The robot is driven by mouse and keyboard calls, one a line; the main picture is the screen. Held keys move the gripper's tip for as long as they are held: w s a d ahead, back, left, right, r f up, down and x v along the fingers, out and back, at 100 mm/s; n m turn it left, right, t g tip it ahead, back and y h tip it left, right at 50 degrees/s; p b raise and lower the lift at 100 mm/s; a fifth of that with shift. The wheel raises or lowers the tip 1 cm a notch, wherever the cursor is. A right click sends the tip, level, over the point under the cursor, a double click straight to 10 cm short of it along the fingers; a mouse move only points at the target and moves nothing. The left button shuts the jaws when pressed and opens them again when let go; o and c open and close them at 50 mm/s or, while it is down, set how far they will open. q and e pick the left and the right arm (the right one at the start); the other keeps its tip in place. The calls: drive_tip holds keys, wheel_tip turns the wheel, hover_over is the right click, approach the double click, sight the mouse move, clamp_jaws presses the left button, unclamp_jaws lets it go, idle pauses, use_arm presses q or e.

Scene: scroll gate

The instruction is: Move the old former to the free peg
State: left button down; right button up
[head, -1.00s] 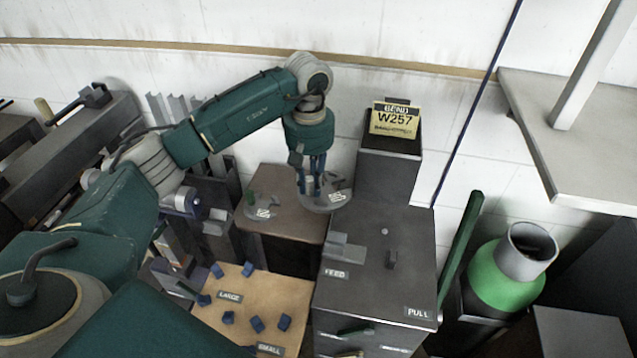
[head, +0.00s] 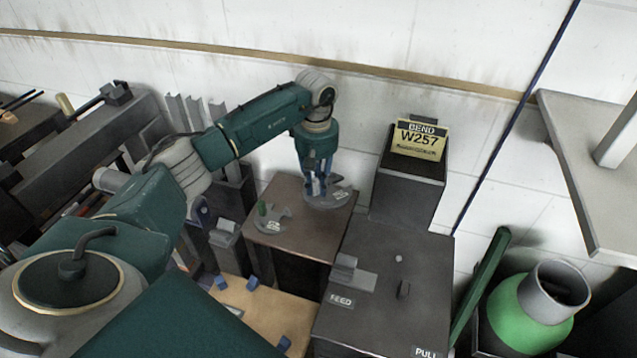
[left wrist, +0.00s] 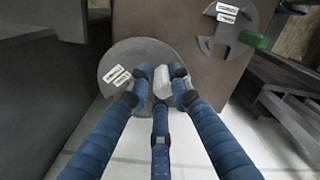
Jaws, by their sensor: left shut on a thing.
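A grey disc-shaped former (head: 345,197) with white labels is at the far right of the brown stand top (head: 296,235). My left gripper (head: 318,194) points down at it. In the left wrist view, the fingers are shut on a pale grey knob on this former (left wrist: 118,62). Whether the disc touches the stand is hard to tell. A second grey former (head: 270,223), notched and labelled, lies on the near left of the stand beside a green upright piece (head: 262,208). I cannot tell which former is the old one, or make out a free peg. My right gripper is not in view.
A dark cabinet (head: 375,325) with a FEED label and small raised parts stands right of the stand. Behind it is a box with a yellow W257 sign (head: 419,140). A wooden board (head: 262,312) with blue blocks lies in front. A green-and-grey vessel (head: 530,312) is at right.

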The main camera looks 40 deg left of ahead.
sight(318, 195)
use_arm(q)
drive_tip(key=shift+w+f, duration=0.1)
drive_tip(key=shift+f, duration=0.25)
drive_tip(key=shift+w+f+b, duration=0.1)
drive_tip(key=shift+f+b, duration=0.45)
drive_tip(key=shift+f, duration=0.2)
drive_tip(key=shift+f+b, duration=1.3)
drive_tip(key=shift+f, duration=0.55)
drive_tip(key=shift+d, duration=0.1)
drive_tip(key=shift+f, duration=0.1)
drive_tip(key=c, duration=1.5)
unclamp_jaws()
drive_tip(key=shift+s, duration=0.2)
drive_tip(key=shift+f, duration=0.1)
